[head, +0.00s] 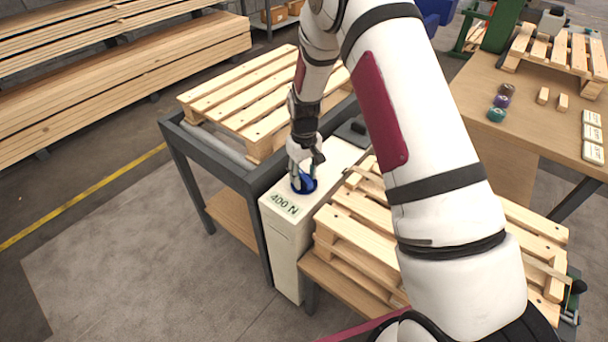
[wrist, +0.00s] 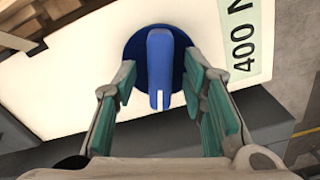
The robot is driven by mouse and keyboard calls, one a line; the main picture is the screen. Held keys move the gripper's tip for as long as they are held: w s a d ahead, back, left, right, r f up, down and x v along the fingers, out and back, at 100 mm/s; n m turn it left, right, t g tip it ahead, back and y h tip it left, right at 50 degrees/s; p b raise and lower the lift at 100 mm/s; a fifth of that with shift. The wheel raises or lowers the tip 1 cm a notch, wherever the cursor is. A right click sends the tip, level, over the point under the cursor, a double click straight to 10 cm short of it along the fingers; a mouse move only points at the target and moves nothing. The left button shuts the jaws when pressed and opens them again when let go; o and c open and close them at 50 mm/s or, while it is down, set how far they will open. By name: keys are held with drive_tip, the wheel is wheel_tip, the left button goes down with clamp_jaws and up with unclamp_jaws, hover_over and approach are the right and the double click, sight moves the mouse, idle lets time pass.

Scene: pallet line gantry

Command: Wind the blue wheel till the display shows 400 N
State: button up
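The blue wheel (wrist: 133,50) is a round blue disc with a raised grip bar and a white mark, on top of a white cabinet (head: 286,253). It also shows in the head view (head: 309,185), partly covered by my gripper. The display (head: 284,204) on the cabinet top reads 400 N; it also shows in the wrist view (wrist: 247,35), cut off at the edge. My gripper (wrist: 160,85) is open, its green-padded fingers on either side of the wheel's bar. A gap shows between each pad and the bar.
A pallet (head: 240,95) lies on a dark-framed stand left of the cabinet. More pallets (head: 345,235) are stacked close on its right. A wooden table (head: 470,95) with coloured spools and small blocks stands at the right. Floor at the front left is clear.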

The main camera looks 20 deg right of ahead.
wheel_tip(320, 180, up, 12)
drive_tip(key=shift+f, duration=0.15)
idle(0.6)
wheel_tip(320, 180, up, 12)
drive_tip(key=r+t+p, duration=0.1)
drive_tip(key=p, duration=0.1)
hover_over(304, 175)
drive_tip(key=s, duration=0.7)
drive_tip(key=s+r+m+p, duration=0.1)
drive_tip(key=s+r, duration=0.6)
drive_tip(key=r, duration=0.1)
drive_tip(key=s+r+m+t+p, duration=0.1)
drive_tip(key=s+r, duration=0.2)
drive_tip(key=s, duration=0.8)
drive_tip(key=s+r+t+p, duration=0.2)
drive_tip(key=s+r, duration=0.2)
drive_tip(key=s, duration=0.8)
drive_tip(key=shift+s+r+m, duration=0.15)
drive_tip(key=shift+r+m, duration=0.15)
drive_tip(key=shift+m, duration=0.1)
